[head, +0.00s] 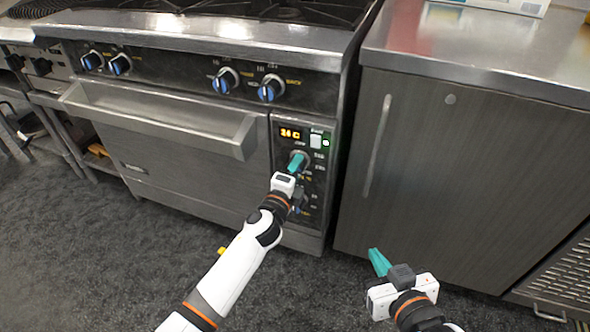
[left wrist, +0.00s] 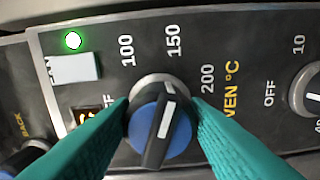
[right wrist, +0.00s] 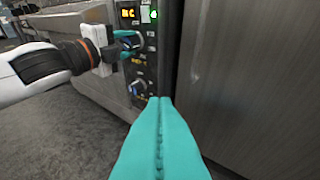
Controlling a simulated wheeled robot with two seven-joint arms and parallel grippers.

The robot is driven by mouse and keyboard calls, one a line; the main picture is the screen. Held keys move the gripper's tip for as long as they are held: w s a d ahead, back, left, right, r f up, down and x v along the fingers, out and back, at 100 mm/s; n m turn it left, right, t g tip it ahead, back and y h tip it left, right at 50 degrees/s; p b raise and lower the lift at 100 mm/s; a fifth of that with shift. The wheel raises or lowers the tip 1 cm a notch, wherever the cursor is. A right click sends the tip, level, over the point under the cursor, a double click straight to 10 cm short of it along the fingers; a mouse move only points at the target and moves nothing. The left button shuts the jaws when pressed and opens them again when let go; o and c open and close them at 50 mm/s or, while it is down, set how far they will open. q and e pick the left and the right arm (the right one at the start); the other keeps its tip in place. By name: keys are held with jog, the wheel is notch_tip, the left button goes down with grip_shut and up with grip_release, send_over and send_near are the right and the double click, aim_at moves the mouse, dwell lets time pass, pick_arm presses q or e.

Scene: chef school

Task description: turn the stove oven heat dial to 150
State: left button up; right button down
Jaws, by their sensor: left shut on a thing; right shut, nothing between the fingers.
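The oven heat dial (left wrist: 150,143) is a blue knob with a black grip bar and a white pointer line. In the left wrist view the pointer aims up and slightly right, close to the 150 mark (left wrist: 174,40) and left of the 200 mark (left wrist: 207,78). My left gripper (head: 297,162) is shut on the dial, with one teal finger on each side; it also shows in the right wrist view (right wrist: 126,42). My right gripper (head: 378,262) is shut and empty, low in front of the grey cabinet. The head view largely hides the dial.
The oven display (head: 290,133) is lit orange beside a white switch (head: 316,141) and a green lamp. A second knob (right wrist: 137,88) sits below the dial. The oven door handle (head: 170,125) juts out left; a grey cabinet (head: 450,170) stands right.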

pick_arm(q)
jog(key=o, duration=1)
jog(key=shift+c, duration=0.2)
jog(key=shift+s, duration=0.1)
jog(key=p+v, duration=0.2)
jog(key=v, duration=1)
jog(key=shift+p, duration=0.35)
pick_arm(e)
jog(key=s+d+f+g+h, duration=0.2)
jog(key=s+d+f+g, duration=0.1)
jog(key=s+f+g, duration=0.4)
jog(key=shift+s+d, duration=0.25)
jog(key=shift+s, duration=0.5)
